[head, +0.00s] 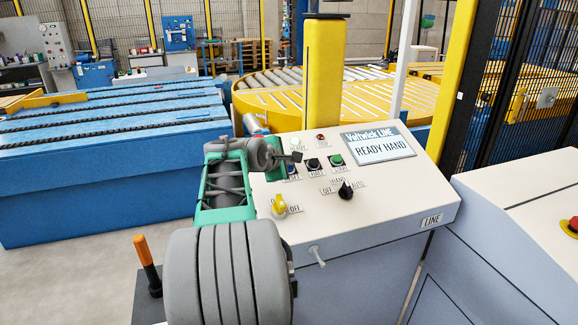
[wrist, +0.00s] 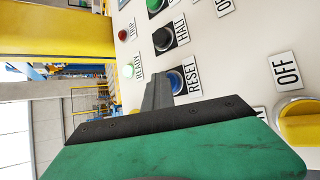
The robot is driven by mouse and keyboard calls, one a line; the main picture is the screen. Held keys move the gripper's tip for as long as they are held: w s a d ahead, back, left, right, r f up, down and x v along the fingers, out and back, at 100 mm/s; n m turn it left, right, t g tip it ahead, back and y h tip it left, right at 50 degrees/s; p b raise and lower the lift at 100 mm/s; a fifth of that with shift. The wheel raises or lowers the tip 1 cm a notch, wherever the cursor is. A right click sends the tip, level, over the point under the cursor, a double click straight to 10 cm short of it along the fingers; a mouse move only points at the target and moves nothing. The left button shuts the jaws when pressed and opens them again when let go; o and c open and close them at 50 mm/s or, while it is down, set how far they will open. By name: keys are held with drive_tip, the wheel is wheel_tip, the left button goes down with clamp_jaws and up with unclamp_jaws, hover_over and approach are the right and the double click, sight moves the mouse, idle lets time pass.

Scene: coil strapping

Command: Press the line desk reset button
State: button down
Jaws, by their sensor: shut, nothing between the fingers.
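The line desk (head: 400,205) has a sloped cream panel. The blue reset button (wrist: 175,82) sits beside its RESET label in the wrist view; in the head view the reset button (head: 292,172) is partly hidden by my gripper. My gripper (head: 296,157) is shut and empty, over the panel's upper left. In the wrist view the dark fingertips of my gripper (wrist: 158,85) overlap the edge of the blue button; I cannot tell whether they touch it. The desk screen (head: 378,146) reads "READY HAND".
The black halt button (head: 313,163) and green start button (head: 336,160) sit to the right of reset. A black selector (head: 346,190) and a yellow OFF knob (head: 279,204) are lower on the panel. A yellow post (head: 325,75) stands behind the desk.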

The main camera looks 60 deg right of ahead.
drive_tip(key=shift+s+a+r+p, duration=0.2)
drive_tip(key=shift+r+p, duration=0.1)
drive_tip(key=shift+r, duration=0.35)
drive_tip(key=r+p, duration=0.1)
drive_tip(key=a+r+p, duration=0.1)
drive_tip(key=r, duration=0.1)
drive_tip(key=s+r+p, duration=0.1)
drive_tip(key=shift+s+a+r, duration=0.1)
drive_tip(key=shift+a+r, duration=0.05)
drive_tip(key=shift+r, duration=0.15)
idle(0.4)
